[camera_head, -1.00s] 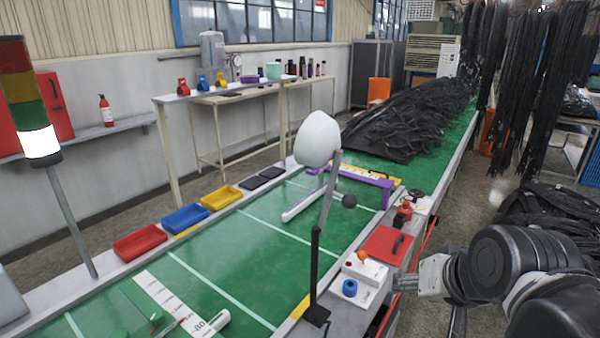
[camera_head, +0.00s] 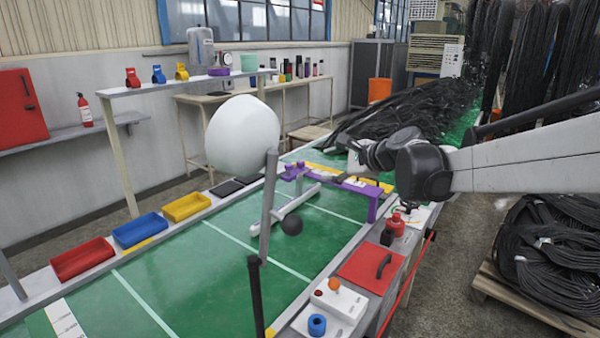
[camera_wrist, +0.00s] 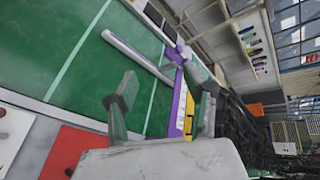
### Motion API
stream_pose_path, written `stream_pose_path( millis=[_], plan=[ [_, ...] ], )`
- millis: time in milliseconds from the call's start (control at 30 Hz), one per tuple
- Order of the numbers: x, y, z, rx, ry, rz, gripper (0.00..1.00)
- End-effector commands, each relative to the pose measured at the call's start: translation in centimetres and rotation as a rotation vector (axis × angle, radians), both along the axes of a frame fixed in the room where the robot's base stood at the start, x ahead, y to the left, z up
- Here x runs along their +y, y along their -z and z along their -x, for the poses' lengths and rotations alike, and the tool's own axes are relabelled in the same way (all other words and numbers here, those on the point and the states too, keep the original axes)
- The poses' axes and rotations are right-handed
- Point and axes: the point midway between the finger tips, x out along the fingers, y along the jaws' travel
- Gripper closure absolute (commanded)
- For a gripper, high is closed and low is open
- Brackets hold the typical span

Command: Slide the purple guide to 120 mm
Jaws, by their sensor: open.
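The purple guide (camera_head: 372,205) spans part of the green belt beside a yellow scale strip (camera_head: 318,168); its readings are too small to read. It also shows in the wrist view (camera_wrist: 177,104), with a purple end piece (camera_wrist: 178,54) at its far end. A pale rod (camera_head: 283,212) extends from the guide over the belt; it shows in the wrist view (camera_wrist: 134,54) too. My gripper (camera_wrist: 163,103) is open, its two fingers apart, with part of the purple guide seen between them. In the head view my gripper (camera_head: 332,178) is above the guide's middle; contact cannot be told.
A red pad (camera_head: 372,267), a red button (camera_head: 396,224) and a white control box (camera_head: 338,299) line the near edge. Red, blue and yellow trays (camera_head: 186,207) line the far edge. Black hoses (camera_head: 410,120) lie beyond.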

Motion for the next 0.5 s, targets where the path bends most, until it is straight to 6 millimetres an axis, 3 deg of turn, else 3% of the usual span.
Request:
stream_pose_path(
  millis=[33,200,500],
  plan=[
    [0.5,1.0,-1.9,0.021,0.018,-0.063,0.53],
    [2.0,3.3,-7.5,0.11,0.08,-0.3,0.53],
    [3.8,9.2,-16.0,0.29,0.161,-0.713,0.53]
  ],
)
